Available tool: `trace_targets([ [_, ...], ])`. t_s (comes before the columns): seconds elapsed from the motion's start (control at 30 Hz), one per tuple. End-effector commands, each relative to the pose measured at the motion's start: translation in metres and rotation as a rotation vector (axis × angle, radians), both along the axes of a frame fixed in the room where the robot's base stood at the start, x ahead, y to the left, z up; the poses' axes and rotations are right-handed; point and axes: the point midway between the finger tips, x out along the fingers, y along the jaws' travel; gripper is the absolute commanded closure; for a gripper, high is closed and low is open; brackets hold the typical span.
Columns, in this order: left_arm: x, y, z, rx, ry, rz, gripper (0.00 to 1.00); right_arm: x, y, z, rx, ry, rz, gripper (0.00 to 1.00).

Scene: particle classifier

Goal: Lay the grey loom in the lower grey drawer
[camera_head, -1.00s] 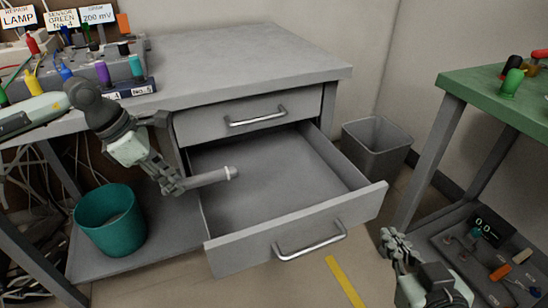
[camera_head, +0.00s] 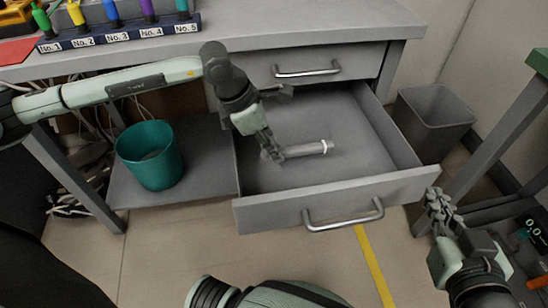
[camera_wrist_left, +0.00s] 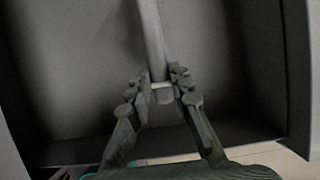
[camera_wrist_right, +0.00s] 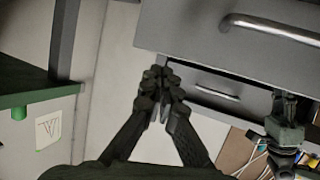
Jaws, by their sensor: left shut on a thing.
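The grey loom (camera_head: 305,149), a rod with a pale band near its right end, is inside the open lower grey drawer (camera_head: 338,205). My left gripper (camera_head: 273,154) is shut on the loom's left end, reaching into the drawer from the left. In the left wrist view the loom (camera_wrist_left: 152,38) runs away from between the fingertips (camera_wrist_left: 160,88), over the drawer's grey floor. I cannot tell whether the loom touches that floor. My right gripper (camera_head: 437,206) is right of the drawer front, empty; in the right wrist view its fingertips (camera_wrist_right: 162,82) are together.
The upper drawer (camera_head: 345,65) is closed above. A teal bin (camera_head: 152,165) stands on the lower shelf at left, and a grey bin (camera_head: 430,120) stands right of the desk. Labelled plugs sit in a rack (camera_head: 110,33) on the desktop. The drawer's right side is empty.

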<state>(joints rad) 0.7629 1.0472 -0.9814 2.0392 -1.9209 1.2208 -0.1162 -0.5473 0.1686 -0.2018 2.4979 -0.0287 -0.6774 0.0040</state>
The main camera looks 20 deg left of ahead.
Motion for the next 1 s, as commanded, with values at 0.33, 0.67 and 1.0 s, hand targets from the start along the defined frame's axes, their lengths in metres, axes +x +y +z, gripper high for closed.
trace_targets([
  [0.33,-0.001,-0.002,-0.038,0.001,0.003,0.001,1.0,0.002,0.007,0.009,0.022,-0.047,0.013,1.0],
  [0.67,0.0,-0.001,-0.042,0.001,0.001,0.001,1.0,0.002,0.01,0.013,0.031,-0.065,0.017,1.0],
  [1.0,0.0,-0.001,-0.042,0.001,0.001,0.001,0.59,0.004,0.01,0.016,0.032,-0.075,0.017,1.0],
])
